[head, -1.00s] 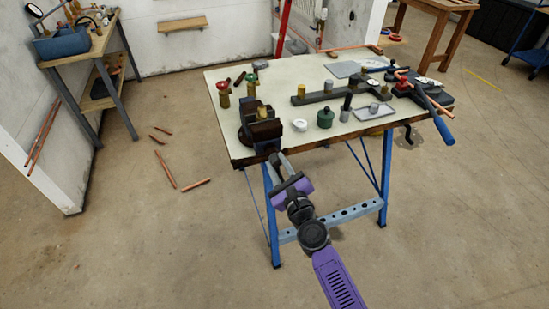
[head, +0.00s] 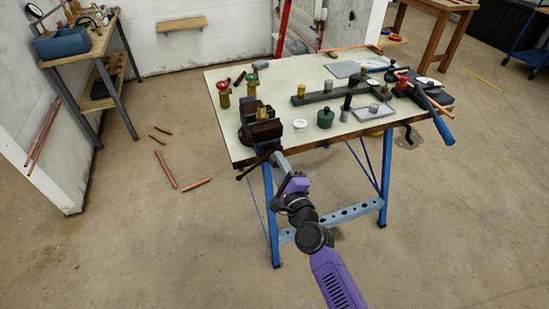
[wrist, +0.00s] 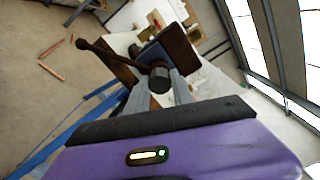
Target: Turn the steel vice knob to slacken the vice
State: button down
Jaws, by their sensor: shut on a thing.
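The dark vice (head: 265,130) is fixed at the front left corner of the workbench, with a brass-coloured piece at its jaws. In the wrist view its dark brown jaws (wrist: 180,50) stand behind the round steel knob (wrist: 158,82). A dark bar with a ball end (wrist: 110,54) reaches from the knob to the upper left. My gripper (wrist: 160,88) is shut on the knob, with one grey finger on each side of it. In the head view my gripper (head: 277,160) is at the vice's front, below the bench top, and hides most of the knob.
The workbench (head: 300,145) carries a green-lidded pot (head: 325,117), a white cup (head: 300,124), a small tray (head: 375,111) and a pipe bender with a blue handle (head: 443,131). Copper pipes (head: 165,168) lie on the floor to the left. The floor in front is clear.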

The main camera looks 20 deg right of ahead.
jog(key=shift+r+n+b, duration=0.1)
jog(key=shift+n+b, duration=0.2)
jog(key=shift+n, duration=11.5)
jog(key=c, duration=1.3)
grip_release()
jog(key=shift+w, duration=0.1)
